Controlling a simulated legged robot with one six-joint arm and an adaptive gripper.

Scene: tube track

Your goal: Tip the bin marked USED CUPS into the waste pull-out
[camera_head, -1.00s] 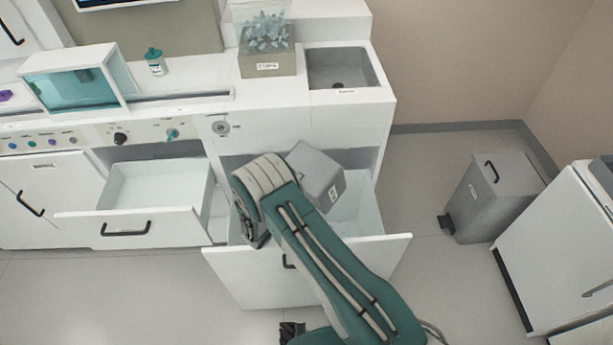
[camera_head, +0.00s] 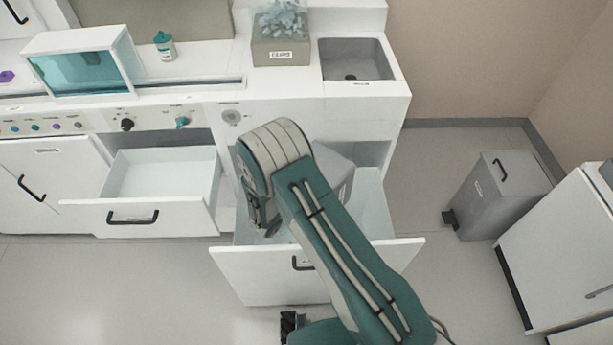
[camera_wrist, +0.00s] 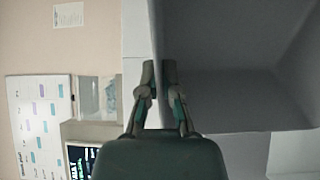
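The grey bin (camera_head: 334,168) is in the head view, tilted over the open waste pull-out (camera_head: 375,215) and partly hidden behind my arm. Only a sliver of its pale label shows, and I cannot read it. In the wrist view the bin's grey inside (camera_wrist: 235,100) fills the right side, and no cups show in the part I see. My gripper (camera_wrist: 159,78) has one finger on each side of the bin's wall and is shut on it. In the head view my arm hides the fingertips. The pull-out's inside is mostly hidden too.
An open, empty-looking drawer (camera_head: 160,180) stands to the left. A grey pedal bin (camera_head: 497,195) stands on the floor at right. Floor between is clear.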

